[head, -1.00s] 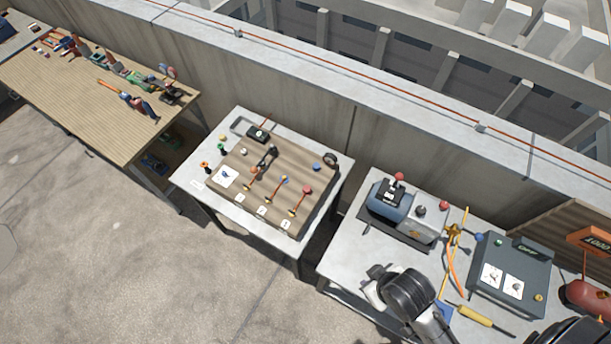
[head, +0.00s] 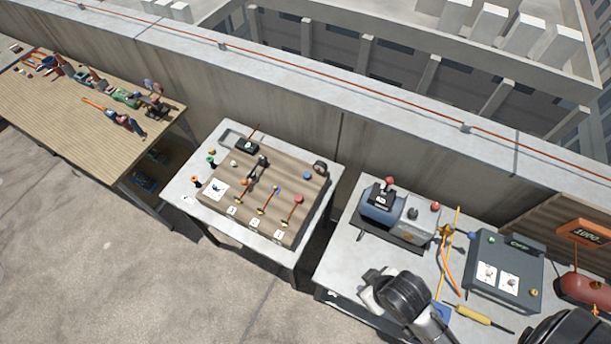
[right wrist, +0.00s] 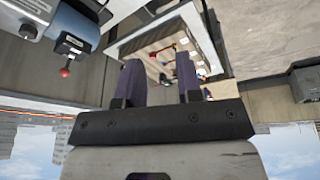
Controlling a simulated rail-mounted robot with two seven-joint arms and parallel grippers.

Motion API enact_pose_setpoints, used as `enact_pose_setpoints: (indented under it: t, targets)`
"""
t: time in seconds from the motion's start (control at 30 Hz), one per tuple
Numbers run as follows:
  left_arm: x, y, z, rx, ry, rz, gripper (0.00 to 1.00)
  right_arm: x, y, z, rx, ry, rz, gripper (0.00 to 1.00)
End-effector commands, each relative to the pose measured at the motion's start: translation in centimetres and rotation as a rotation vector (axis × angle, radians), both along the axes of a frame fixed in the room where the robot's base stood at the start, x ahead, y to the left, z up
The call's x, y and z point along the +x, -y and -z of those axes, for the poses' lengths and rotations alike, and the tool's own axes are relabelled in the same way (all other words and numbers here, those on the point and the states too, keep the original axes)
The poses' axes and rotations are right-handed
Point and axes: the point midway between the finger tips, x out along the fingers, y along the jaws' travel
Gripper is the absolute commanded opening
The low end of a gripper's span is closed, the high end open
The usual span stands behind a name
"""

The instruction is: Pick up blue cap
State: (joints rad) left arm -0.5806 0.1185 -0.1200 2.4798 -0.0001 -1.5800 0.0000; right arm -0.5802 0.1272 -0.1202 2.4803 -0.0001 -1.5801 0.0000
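A small round blue cap (head: 307,175) sits at the back right of the brown board on the middle table, near a dark round gauge. Another small blue round part (head: 470,236) is by the grey box on the right table; I cannot tell its kind. My right gripper (head: 366,287) is over the front left of the right table, apart from both. In the right wrist view its two dark fingers (right wrist: 159,80) are spread with nothing between them, and the board shows beyond them. My left gripper is not in view.
The brown board (head: 222,206) carries several rods, knobs and cards. The right table holds a blue-grey machine (head: 384,208), a grey box (head: 507,272), an orange cable and a yellow-handled tool (head: 484,318). A wooden bench (head: 62,100) with tools stands left. A concrete wall runs behind.

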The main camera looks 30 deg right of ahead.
Motion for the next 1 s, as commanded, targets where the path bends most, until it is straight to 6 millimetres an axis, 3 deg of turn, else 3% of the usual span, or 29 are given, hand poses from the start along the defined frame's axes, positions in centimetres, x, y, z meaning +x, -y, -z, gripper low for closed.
enact_pose_setpoints:
  t: [0.4, 0.7, 1.0]
  targets:
    - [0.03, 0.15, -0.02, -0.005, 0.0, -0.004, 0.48, -0.01, -0.22, 0.0, 0.008, 0.0, 0.006, 0.33]
    - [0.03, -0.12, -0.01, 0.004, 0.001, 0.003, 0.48, 0.0, -0.3, 0.0, 0.011, -0.001, 0.007, 0.62]
    - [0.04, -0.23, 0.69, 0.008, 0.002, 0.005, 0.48, 0.94, -0.09, 0.31, 0.004, 0.023, 0.003, 0.62]
